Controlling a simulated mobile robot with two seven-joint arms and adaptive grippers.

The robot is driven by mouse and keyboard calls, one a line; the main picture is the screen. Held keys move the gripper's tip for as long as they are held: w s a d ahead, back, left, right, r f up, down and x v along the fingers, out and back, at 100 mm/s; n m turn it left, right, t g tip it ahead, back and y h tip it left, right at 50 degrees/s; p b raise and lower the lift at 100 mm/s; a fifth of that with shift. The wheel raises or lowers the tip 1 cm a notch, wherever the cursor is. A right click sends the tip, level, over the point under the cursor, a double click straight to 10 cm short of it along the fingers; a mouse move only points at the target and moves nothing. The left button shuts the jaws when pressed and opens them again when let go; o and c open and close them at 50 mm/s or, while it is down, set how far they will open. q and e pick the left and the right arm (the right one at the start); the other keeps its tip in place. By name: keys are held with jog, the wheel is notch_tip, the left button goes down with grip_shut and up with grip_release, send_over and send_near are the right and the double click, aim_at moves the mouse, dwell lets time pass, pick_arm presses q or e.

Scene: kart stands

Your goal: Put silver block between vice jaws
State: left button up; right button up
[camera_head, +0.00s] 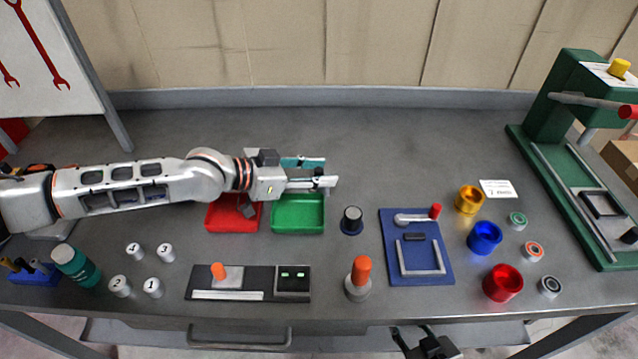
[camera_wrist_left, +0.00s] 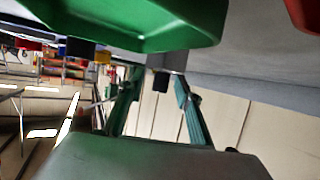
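My left gripper (camera_head: 318,172) reaches in from the left above the green tray (camera_head: 298,228). Its two teal-lined fingers are apart with nothing held between them, as the left wrist view (camera_wrist_left: 155,110) also shows. A small dark grey block (camera_head: 246,207) lies in the red tray (camera_head: 222,221), partly hidden by my arm; I cannot tell whether it is the silver block. The green machine (camera_head: 562,130) at the right has a long bed with a dark grey clamp-like frame (camera_head: 602,205); I cannot make out clear jaws. My right gripper (camera_head: 416,336) shows at the bottom edge, fingers apart, empty.
A blue board (camera_head: 437,272), orange-handled plunger (camera_head: 360,278), black knob (camera_head: 352,220) and coloured cups, such as the red cup (camera_head: 503,283), stand at centre and right. Numbered white cylinders (camera_head: 165,252) stand at left. The table's back strip is clear.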

pick_arm(q)
grip_shut()
jog(key=shift+r, duration=0.15)
notch_tip(320, 180, up, 20)
jog(key=p, duration=0.1)
dwell(0.6)
